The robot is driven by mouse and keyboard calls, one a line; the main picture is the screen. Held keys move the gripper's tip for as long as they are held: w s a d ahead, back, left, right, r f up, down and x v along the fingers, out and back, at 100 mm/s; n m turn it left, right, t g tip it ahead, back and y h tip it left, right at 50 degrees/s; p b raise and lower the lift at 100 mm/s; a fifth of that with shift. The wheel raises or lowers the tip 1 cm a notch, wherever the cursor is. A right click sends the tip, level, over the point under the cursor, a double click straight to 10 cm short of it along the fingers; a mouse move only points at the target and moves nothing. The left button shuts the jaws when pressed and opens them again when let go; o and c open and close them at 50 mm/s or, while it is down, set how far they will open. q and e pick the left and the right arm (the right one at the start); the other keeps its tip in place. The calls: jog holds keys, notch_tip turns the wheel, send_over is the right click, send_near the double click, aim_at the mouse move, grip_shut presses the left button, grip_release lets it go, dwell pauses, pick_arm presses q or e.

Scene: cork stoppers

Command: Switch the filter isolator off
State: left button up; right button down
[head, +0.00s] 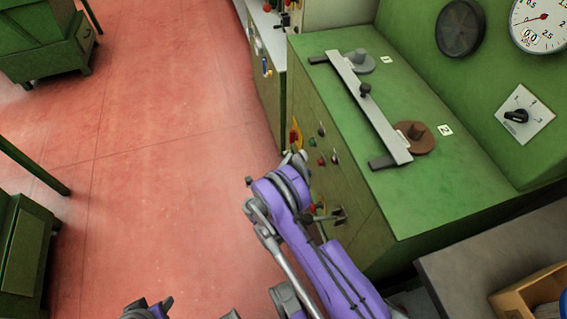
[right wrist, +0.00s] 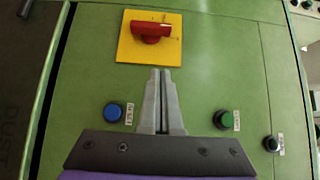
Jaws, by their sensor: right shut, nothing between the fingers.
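The isolator is a red rotary handle (right wrist: 151,31) on a yellow square plate (right wrist: 128,47), on the green cabinet front. Its handle lies roughly level across the plate, and the small position marks are too small to read. In the head view the yellow plate (head: 295,135) shows small on the cabinet's side face. My right gripper (right wrist: 160,72) is shut and empty, with its fingertips just below the plate in the picture. In the head view the right gripper (head: 298,157) is close to that panel, partly hidden by its own wrist. My left gripper is not clearly visible.
Around the fingers are a blue button (right wrist: 114,112), a green button (right wrist: 225,119) and a black button (right wrist: 271,143), each labelled. A green worktop (head: 390,205) carries a metal bar (head: 368,105). A wooden box (head: 535,290) stands lower right. Red floor is open at left.

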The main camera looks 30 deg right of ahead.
aim_at(296, 134)
jog(key=x, duration=0.6)
jog(key=shift+w+d+b, duration=0.15)
jog(key=shift+w+b, duration=0.05)
jog(key=shift+w, duration=0.75)
jog(key=shift+w+d+b, duration=0.15)
jog(key=shift+w, duration=0.8)
